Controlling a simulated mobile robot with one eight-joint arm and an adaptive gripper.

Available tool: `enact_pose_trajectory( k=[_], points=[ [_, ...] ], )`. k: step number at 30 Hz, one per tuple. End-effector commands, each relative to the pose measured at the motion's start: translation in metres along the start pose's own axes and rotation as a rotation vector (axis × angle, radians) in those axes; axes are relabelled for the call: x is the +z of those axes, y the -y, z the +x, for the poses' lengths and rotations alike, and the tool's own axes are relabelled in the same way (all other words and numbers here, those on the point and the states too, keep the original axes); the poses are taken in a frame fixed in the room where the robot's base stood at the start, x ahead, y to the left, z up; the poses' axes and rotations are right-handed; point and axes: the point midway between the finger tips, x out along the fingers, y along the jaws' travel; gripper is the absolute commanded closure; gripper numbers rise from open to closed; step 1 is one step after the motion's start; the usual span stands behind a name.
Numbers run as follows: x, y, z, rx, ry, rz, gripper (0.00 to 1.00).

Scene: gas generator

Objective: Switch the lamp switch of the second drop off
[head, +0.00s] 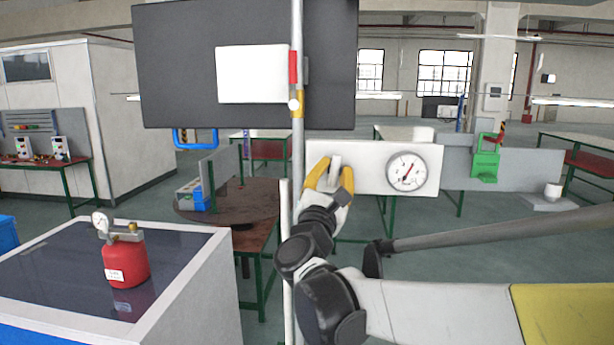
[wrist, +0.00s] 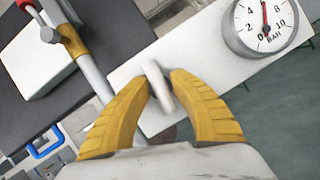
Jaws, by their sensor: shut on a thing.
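A white panel (head: 375,155) with a round pressure gauge (head: 406,171) stands in front of my arm in the head view. A pale, flat handle (head: 335,163) sits on the panel's left part, left of the gauge. It looks like a switch, but no label shows. My gripper (head: 334,178) has its yellow fingers on both sides of this handle. In the wrist view, the handle (wrist: 155,84) is tilted between the fingertips of my gripper (wrist: 161,86), shut on it. The gauge (wrist: 265,25) shows at the upper right there.
A vertical grey pipe (head: 298,150) with red and yellow fittings stands just left of my gripper. A dark board (head: 180,70) is behind it. A red canister (head: 125,262) stands on a cabinet at lower left. A green device (head: 486,162) is at right.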

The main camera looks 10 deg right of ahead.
Motion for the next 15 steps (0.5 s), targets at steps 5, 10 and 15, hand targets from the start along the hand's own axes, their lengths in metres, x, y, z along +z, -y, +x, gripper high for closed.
enact_pose_trajectory(
  k=[5, 10, 15],
  points=[
    [0.0, 0.0002, 0.0004, 0.032, 0.001, -0.081, 1.0],
    [0.0003, -0.0002, 0.0005, 0.051, 0.001, -0.126, 1.0],
    [0.0007, -0.0005, 0.0006, 0.06, 0.001, -0.145, 1.0]
  ],
)
